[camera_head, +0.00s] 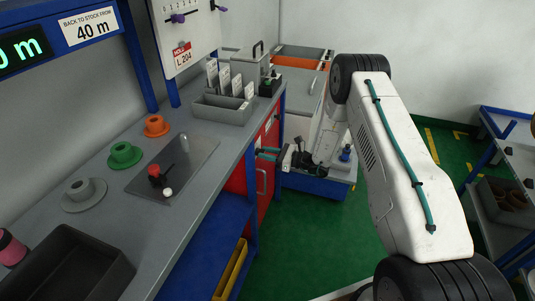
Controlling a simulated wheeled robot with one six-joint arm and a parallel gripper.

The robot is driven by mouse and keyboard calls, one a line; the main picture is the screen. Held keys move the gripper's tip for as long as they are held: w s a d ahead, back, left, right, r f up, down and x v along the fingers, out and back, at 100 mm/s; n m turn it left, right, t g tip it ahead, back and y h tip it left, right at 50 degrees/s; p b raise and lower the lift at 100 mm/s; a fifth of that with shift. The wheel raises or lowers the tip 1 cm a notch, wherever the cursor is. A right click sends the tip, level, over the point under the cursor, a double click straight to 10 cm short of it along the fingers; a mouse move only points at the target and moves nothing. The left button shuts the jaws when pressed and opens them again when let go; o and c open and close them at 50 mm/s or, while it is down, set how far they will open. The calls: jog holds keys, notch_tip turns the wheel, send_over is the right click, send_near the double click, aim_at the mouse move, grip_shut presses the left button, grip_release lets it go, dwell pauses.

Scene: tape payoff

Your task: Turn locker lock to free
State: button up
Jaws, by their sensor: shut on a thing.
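The red locker (272,182) stands under the far end of the grey bench, with its door side facing the green floor. A pale handle (262,181) is on its front. My gripper (259,153), with teal fingers, reaches in from the right and its tips are at the locker front, above the handle. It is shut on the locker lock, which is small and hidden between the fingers. I cannot tell which way the lock is turned.
The bench (208,165) carries a grey card bin (222,112), orange (155,126), green (124,154) and grey (83,190) spools, and a black tray (65,268). A blue-edged cart (318,186) stands behind my gripper. Green floor (300,240) is clear in front.

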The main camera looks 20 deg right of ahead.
jog(key=shift+n, duration=0.3)
jog(key=shift+s+a+f+n, duration=0.1)
jog(key=shift+f+n, duration=0.05)
jog(key=shift+n, duration=4.15)
jog(key=shift+s+a+f+n, duration=0.1)
jog(key=shift+n, duration=4.2)
jog(key=o, duration=1)
